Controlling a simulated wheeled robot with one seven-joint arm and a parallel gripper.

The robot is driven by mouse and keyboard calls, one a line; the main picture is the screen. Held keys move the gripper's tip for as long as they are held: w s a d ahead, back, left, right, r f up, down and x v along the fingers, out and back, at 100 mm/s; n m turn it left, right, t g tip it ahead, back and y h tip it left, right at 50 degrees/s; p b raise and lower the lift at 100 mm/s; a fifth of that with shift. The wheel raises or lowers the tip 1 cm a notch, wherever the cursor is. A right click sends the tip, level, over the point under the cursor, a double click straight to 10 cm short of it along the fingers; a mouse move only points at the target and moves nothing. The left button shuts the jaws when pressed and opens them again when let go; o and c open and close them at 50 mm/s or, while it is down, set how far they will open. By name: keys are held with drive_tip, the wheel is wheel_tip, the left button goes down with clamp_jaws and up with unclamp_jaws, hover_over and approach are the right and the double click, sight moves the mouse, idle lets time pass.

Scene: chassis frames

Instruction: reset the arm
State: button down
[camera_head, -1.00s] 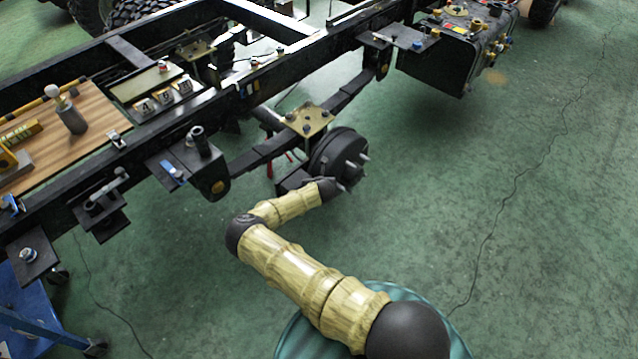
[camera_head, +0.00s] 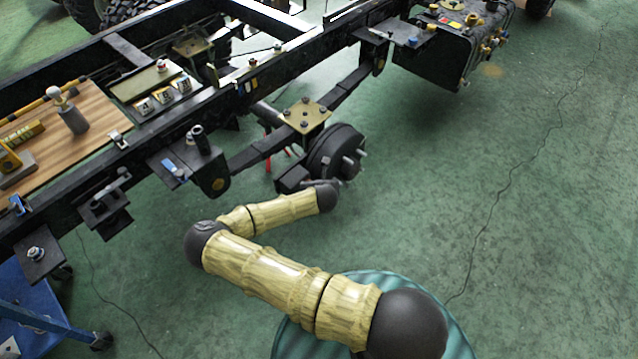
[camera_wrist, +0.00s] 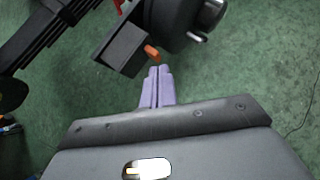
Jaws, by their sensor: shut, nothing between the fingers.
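My gripper shows in the wrist view as two purple fingers (camera_wrist: 157,84) pressed together, with nothing between them. In that view the fingertips appear just below a dark block (camera_wrist: 122,50) with an orange-red end beside the wheel hub (camera_wrist: 185,15); I cannot tell the gap in depth. In the head view my wooden-patterned arm bends at a dark elbow and reaches to the wheel hub (camera_head: 335,153). The fingers are not clearly visible in the head view.
A black chassis frame (camera_head: 130,153) crosses the left and top. A wooden board (camera_head: 95,120) with small parts rests on it. A leaf spring (camera_head: 262,150) and brass plate (camera_head: 306,114) sit by the hub. A blue cart (camera_head: 35,300) stands lower left. Green floor at right is clear.

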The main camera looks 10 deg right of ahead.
drive_tip(key=v, duration=0.2)
drive_tip(key=shift+s+r, duration=0.2)
drive_tip(key=shift+s, duration=0.05)
idle(0.4)
